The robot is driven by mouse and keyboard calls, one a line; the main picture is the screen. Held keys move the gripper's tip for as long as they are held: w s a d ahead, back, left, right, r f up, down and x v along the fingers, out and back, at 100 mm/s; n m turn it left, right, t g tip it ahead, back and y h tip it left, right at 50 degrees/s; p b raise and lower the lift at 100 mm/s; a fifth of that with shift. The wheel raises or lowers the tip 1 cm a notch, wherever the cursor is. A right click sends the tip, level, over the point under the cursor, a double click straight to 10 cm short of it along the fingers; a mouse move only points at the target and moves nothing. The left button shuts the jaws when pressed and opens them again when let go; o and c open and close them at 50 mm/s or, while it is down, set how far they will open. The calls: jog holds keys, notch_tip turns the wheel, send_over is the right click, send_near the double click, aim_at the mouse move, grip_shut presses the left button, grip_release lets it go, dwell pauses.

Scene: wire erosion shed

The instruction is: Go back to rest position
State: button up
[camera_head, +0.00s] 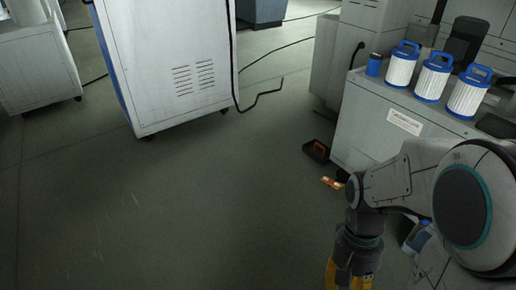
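My arm reaches in from the right edge and bends down at the lower right of the head view. My gripper (348,277) hangs below its wrist at the bottom edge. Only the yellow upper parts of its fingers show. The fingertips are cut off by the frame, so I cannot see whether it is open or shut, or whether it holds anything.
A grey cabinet (375,127) at the right carries three white filter cartridges with blue handles (434,77). A black tray (317,151) and an orange item (332,183) lie on the floor beside it. A white machine (170,65) stands upper left, with a black cable (262,97). The middle floor is clear.

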notch_tip(320, 180, up, 46)
jog(key=n+t+p, duration=0.4)
jog(key=t+p, duration=0.3)
jog(key=p, duration=2.7)
jog(key=shift+w+a, duration=0.15)
jog(key=shift+a, duration=0.15)
